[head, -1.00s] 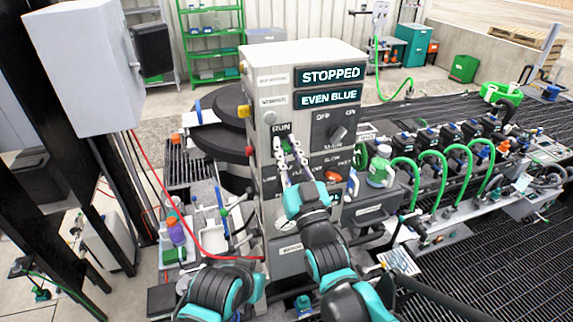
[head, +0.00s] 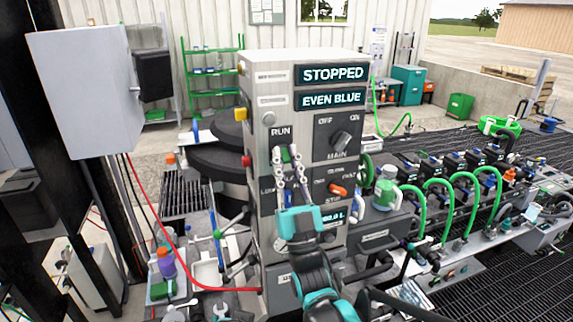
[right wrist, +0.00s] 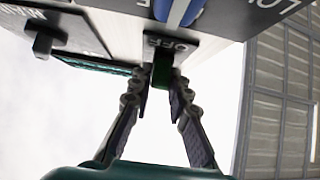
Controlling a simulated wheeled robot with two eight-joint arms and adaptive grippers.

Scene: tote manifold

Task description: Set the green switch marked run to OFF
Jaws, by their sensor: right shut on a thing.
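The green run switch (right wrist: 162,72) is between my right fingertips in the right wrist view, just under a plate lettered OFF. In the head view the switch (head: 286,154) sits below the RUN label on the grey control panel (head: 262,215), mostly hidden by the fingers. My right gripper (head: 287,160) is shut on it, with fingers pointing up the panel. The panel's upper display reads STOPPED (head: 332,74), the lower one EVEN BLUE (head: 330,98). Two grey prongs at the bottom left edge look like my left gripper (head: 199,312), its fingers apart and empty.
Right of the run switch are a dark MAIN knob (head: 341,139) and an orange STOP switch (head: 337,190). A red cable (head: 190,277) runs at the left.

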